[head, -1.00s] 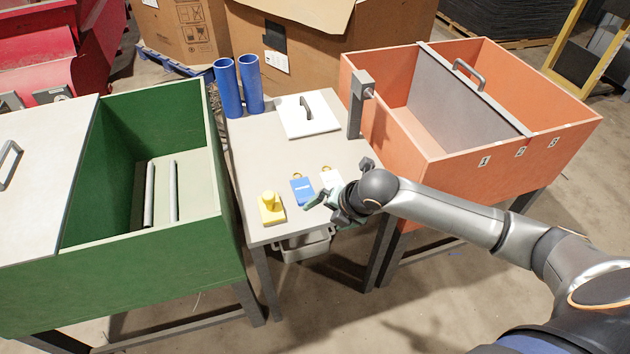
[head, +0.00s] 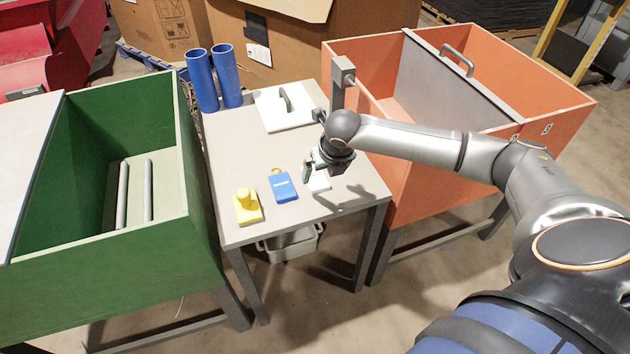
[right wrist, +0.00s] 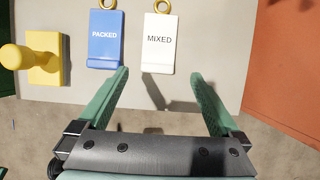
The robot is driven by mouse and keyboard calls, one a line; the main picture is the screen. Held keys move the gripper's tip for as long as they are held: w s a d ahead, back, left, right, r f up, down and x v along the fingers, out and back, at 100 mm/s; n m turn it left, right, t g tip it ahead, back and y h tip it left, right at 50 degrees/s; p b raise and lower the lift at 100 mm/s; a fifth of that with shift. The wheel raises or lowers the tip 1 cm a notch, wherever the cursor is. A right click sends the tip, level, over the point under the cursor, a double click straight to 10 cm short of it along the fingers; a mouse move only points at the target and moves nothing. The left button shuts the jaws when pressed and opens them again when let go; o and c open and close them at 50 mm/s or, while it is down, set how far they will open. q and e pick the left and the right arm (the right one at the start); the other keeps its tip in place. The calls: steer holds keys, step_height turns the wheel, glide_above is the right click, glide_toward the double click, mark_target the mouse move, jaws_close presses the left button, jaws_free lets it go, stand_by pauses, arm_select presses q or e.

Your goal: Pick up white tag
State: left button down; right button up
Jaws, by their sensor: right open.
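The white tag (right wrist: 158,47), marked MIXED with a yellow ring at its top, lies flat on the small table. In the head view the white tag (head: 319,181) is mostly hidden by my right gripper. My right gripper (head: 309,172) is open above the table. In the right wrist view its green fingers (right wrist: 160,82) are spread, with the white tag ahead between their lines, and nothing is between the fingertips except the tag's lower end and its shadow. My left gripper is not in view.
A blue PACKED tag (head: 283,187) lies just left of the white tag. A yellow block with a knob (head: 246,205) stands farther left. Two blue tubes (head: 214,78), a white lid with a handle (head: 281,108) and a grey post (head: 340,85) are at the back. Green (head: 100,255) and orange (head: 440,183) bins flank the table.

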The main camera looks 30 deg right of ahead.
mark_target(318, 183)
steer(key=b+x, duration=0.1)
steer(key=x, duration=0.4)
steer(key=shift+w+a+b, duration=0.1)
steer(key=shift+w+b, duration=0.05)
steer(key=shift+b, duration=0.15)
steer(key=shift+w+f, duration=0.15)
steer(key=shift+f, duration=0.15)
steer(key=shift+c, duration=0.2)
steer(key=c, duration=1.3)
steer(key=shift+r, duration=0.15)
